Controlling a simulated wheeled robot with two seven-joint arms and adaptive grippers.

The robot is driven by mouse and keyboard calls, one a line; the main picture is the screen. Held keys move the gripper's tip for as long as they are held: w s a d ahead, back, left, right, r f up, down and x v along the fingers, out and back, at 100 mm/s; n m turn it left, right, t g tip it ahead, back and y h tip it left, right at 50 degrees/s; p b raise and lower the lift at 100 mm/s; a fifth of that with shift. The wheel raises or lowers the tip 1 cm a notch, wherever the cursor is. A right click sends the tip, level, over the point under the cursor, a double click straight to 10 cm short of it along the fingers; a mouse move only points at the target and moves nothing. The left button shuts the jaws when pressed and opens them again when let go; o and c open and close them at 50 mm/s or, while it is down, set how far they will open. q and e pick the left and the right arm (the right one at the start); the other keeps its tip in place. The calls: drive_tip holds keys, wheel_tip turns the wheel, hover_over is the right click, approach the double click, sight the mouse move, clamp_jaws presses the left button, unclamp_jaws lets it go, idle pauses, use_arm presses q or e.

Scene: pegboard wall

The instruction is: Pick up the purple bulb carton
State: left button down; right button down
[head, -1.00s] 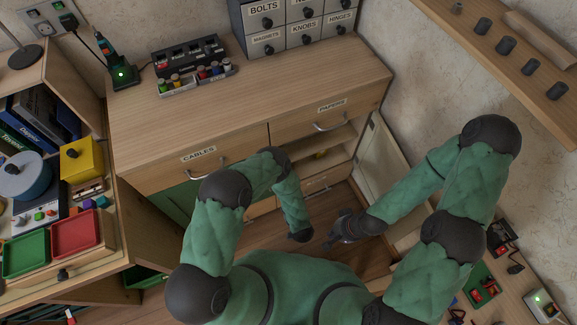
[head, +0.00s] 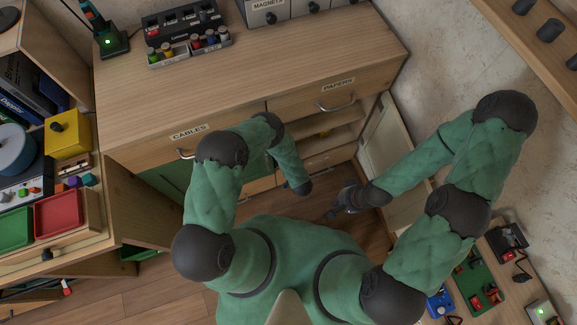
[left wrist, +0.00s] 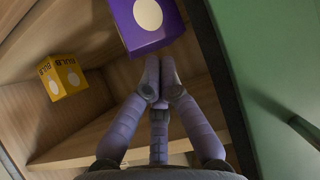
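The purple bulb carton (left wrist: 150,22) shows at the top of the left wrist view, with a pale round spot on its face; its upper part is cut off. My left gripper (left wrist: 160,78) points at it with its fingertips together, just short of the carton's lower edge in the picture. Nothing shows between the fingertips, and I cannot tell whether they touch the carton. In the head view the left gripper is hidden beyond the forearm's end, and the purple carton is not visible. My right gripper (head: 343,203) hangs low, away from the cabinet; its finger opening is unclear.
A yellow bulb carton (left wrist: 62,77) stands left of the purple one in the wooden compartment. A green panel (left wrist: 265,75) with a dark handle borders the right. In the head view, the open shelves (head: 335,140) lie below the PAPERS drawer (head: 325,98), beside an open door (head: 395,155).

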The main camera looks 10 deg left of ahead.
use_arm(q)
drive_tip(key=shift+w+a, duration=0.55)
drive_tip(key=shift+w, duration=0.15)
drive_tip(key=shift+w+a+f+b, duration=0.1)
drive_tip(key=shift+w+f+b, duration=0.15)
drive_tip(key=shift+b, duration=0.15)
drive_tip(key=shift+s+f, duration=0.1)
drive_tip(key=shift+f, duration=0.15)
drive_tip(key=shift+s+f, duration=0.1)
drive_tip(key=shift+f, duration=0.1)
